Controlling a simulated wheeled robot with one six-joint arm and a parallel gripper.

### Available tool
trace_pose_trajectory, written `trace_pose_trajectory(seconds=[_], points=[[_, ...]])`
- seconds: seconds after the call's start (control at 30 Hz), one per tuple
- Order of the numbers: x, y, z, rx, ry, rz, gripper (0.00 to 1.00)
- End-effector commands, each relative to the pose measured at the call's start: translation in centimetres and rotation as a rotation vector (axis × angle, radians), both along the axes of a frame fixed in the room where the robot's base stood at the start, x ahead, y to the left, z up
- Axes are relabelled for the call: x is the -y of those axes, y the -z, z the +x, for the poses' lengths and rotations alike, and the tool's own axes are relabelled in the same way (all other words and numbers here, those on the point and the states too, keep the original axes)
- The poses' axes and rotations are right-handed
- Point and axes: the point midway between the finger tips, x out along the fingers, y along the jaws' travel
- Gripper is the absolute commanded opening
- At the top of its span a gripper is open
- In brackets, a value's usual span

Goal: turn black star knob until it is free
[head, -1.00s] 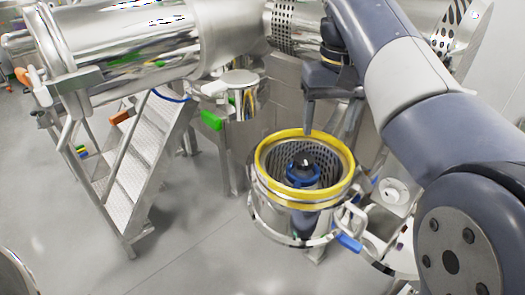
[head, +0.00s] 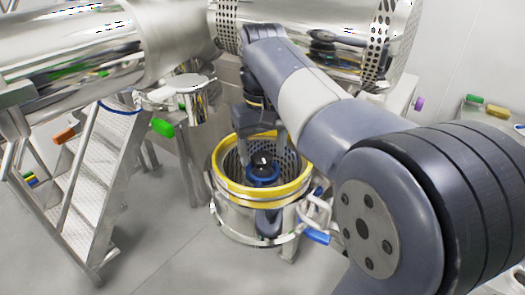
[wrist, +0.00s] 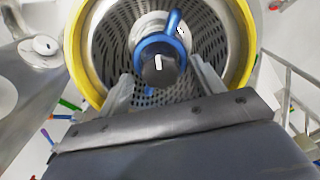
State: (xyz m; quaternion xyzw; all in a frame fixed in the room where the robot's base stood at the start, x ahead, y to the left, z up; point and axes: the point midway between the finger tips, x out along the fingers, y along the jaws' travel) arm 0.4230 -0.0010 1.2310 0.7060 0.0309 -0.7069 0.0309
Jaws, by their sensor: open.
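The black star knob (head: 262,161) sits in the middle of a perforated steel basket, on top of a blue part (head: 263,176). In the wrist view the knob (wrist: 158,70) has a white mark on it, and the blue part (wrist: 174,22) shows as a ring with an arm. The basket's yellow rim (head: 233,187) encircles them. My gripper (wrist: 160,80) is open, its two fingers pointing into the basket on either side of the knob's near edge. I cannot tell whether they touch it. In the head view my gripper is partly hidden by my arm.
Steel steps (head: 85,190) with an orange handle (head: 64,136) stand at the left. A blue clamp handle (head: 314,236) sticks out at the basket's front right. Floor is clear at the front left.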

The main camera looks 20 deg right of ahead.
Motion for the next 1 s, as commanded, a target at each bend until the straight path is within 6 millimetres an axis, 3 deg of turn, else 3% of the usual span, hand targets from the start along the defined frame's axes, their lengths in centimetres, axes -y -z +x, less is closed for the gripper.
trace_pose_trajectory(seconds=[0.37, 0.9, 1.0], points=[[0.0, 0.67, -0.01, 0.001, 0.0, 0.0, 0.64], [0.0, 0.65, 0.0, 0.001, 0.0, 0.0, 0.2], [0.0, 0.57, 0.0, 0.001, -0.007, 0.0, 0.19]])
